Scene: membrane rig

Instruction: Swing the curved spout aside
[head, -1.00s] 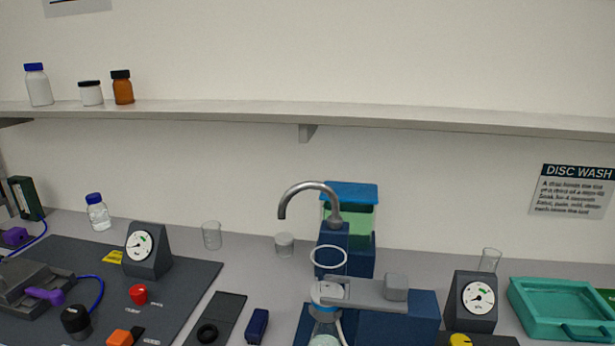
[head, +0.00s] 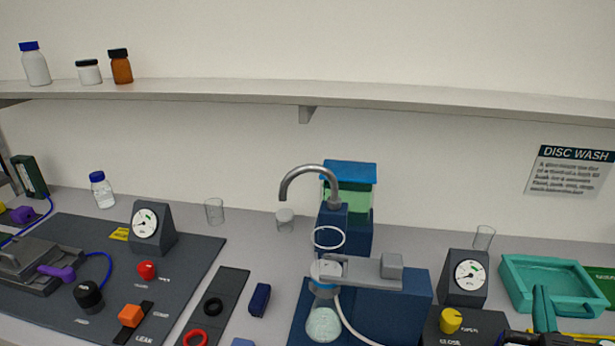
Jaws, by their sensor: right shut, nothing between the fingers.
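The curved grey metal spout (head: 308,171) stands on a dark blue post (head: 331,215) at the centre. It arches to the left and its open end points down, above and in front of a small cup (head: 285,217) on the bench. A white ring (head: 329,237) shows in front of the post. My right gripper (head: 541,294) is at the bottom right, in front of the teal tray, shut and empty. It is well to the right of the spout and apart from it. Its lower part is cut off by the picture edge. My left gripper is not in view.
A grey arm (head: 362,268) and a flask (head: 323,323) stand in front of the spout. A gauge box (head: 465,278) and the teal tray (head: 507,276) lie to the right. A green-filled container (head: 355,195) is right behind the post. A shelf (head: 420,97) runs above.

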